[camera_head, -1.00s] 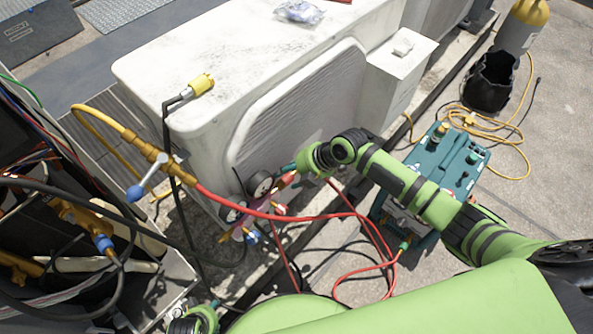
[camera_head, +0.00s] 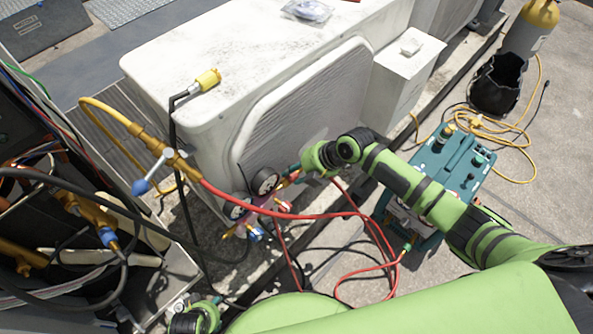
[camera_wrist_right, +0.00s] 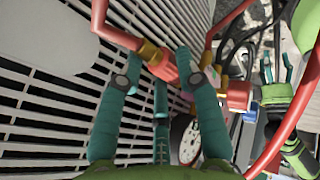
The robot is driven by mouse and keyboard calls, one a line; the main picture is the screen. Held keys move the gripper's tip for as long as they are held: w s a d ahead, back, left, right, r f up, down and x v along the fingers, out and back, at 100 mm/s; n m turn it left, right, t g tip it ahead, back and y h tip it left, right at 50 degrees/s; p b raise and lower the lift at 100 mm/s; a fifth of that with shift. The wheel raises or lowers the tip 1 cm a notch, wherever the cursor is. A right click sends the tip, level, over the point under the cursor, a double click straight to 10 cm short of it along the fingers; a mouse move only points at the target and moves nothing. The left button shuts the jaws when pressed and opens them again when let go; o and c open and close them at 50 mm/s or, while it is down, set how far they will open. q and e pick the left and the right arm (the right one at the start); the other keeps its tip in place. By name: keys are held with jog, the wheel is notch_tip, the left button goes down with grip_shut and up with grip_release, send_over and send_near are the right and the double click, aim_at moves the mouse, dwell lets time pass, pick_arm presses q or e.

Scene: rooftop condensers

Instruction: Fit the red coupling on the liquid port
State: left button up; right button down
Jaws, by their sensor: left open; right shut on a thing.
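The red coupling (camera_wrist_right: 163,66), with a brass end and a red hose, is between the teal fingers of my right gripper (camera_wrist_right: 158,58) in the wrist view. My right gripper (camera_head: 292,171) is shut on it, in front of the white condenser and beside the gauge manifold (camera_head: 265,202). The fingers partly hide it in the head view. My left gripper (camera_head: 212,301) is low at the picture's bottom, largely cut off. It also shows in the wrist view (camera_wrist_right: 277,72), open and empty, fingers apart. I cannot clearly identify the liquid port.
The white condenser (camera_head: 210,60) stands behind the manifold. A brass valve (camera_head: 165,158) with a blue-tipped handle and yellow hose is at left. A red hose (camera_head: 310,214) loops across the front. A teal machine (camera_head: 450,165) stands right, near a black bucket (camera_head: 497,85).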

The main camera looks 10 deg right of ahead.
pick_arm(q)
jog(key=shift+f, duration=0.1)
pick_arm(e)
jog(key=shift+w+d+r, duration=0.2)
jog(key=shift+w+d, duration=0.05)
jog(key=shift+w, duration=0.15)
pick_arm(q)
jog(key=shift+f, duration=0.15)
pick_arm(e)
jog(key=shift+d+f, duration=0.1)
jog(key=shift+w+d+b, duration=0.3)
jog(key=shift+d+b, duration=0.1)
jog(key=shift+b, duration=0.15)
pick_arm(q)
jog(key=shift+f+b, duration=0.85)
jog(key=shift+f, duration=0.3)
pick_arm(e)
jog(key=shift+w+d, duration=0.35)
jog(key=shift+d, duration=0.25)
jog(key=shift+w+d, duration=0.3)
jog(key=shift+d, duration=0.25)
